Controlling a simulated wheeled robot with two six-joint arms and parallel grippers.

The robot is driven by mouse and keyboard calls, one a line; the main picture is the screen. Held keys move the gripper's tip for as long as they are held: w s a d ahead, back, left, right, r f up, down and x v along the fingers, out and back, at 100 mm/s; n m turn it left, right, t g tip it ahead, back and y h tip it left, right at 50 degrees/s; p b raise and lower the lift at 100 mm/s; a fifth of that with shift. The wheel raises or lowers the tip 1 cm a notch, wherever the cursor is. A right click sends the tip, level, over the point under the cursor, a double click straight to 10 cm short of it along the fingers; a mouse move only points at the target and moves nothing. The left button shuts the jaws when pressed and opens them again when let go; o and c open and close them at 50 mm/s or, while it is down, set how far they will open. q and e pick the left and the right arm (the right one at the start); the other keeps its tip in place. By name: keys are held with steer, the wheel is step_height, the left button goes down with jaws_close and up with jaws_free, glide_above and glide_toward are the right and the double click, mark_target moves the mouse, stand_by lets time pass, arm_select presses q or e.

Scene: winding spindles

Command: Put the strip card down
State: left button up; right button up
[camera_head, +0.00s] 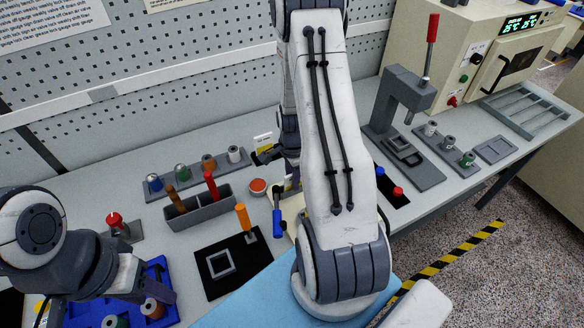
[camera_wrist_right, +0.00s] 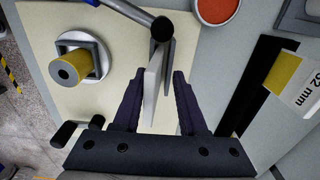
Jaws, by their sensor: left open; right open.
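A white card with a yellow band and "mm" print (camera_wrist_right: 292,82), which I take for the strip card, is at the right of the right wrist view. It also shows in the head view (camera_head: 263,142), beside my right arm. My right gripper (camera_wrist_right: 156,76) is open over the cream mat (camera_wrist_right: 105,115), with the card outside its fingers. A thin pale plate (camera_wrist_right: 152,85) shows edge-on between the fingers; I cannot tell whether it touches them. My left gripper (camera_head: 163,285) is open near the blue tray (camera_head: 158,267).
A yellow spool (camera_wrist_right: 72,68) stands on the mat. A red-filled bowl (camera_wrist_right: 218,8) is close by. A grey bin (camera_head: 200,210) holds several handled tools. My right arm hides the middle of the bench.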

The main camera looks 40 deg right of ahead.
step_height(320, 180, up, 12)
steer(key=b, duration=0.2)
steer(key=s+a+r+n, duration=0.1)
steer(key=a+r+n, duration=0.2)
steer(key=a+n, duration=0.55)
steer(key=s+a+r+n, duration=0.1)
steer(key=a+r+n, duration=0.3)
steer(key=a, duration=0.7)
steer(key=s+a+n+y+b, duration=0.1)
steer(key=s+a+n+b, duration=0.1)
steer(key=s+a+n, duration=0.9)
steer(key=s+n, duration=0.3)
steer(key=n, duration=0.1)
steer(key=shift+a+f, duration=0.25)
steer(key=shift+f, duration=0.15)
steer(key=shift+s+n, duration=0.1)
steer(key=shift+n, duration=0.15)
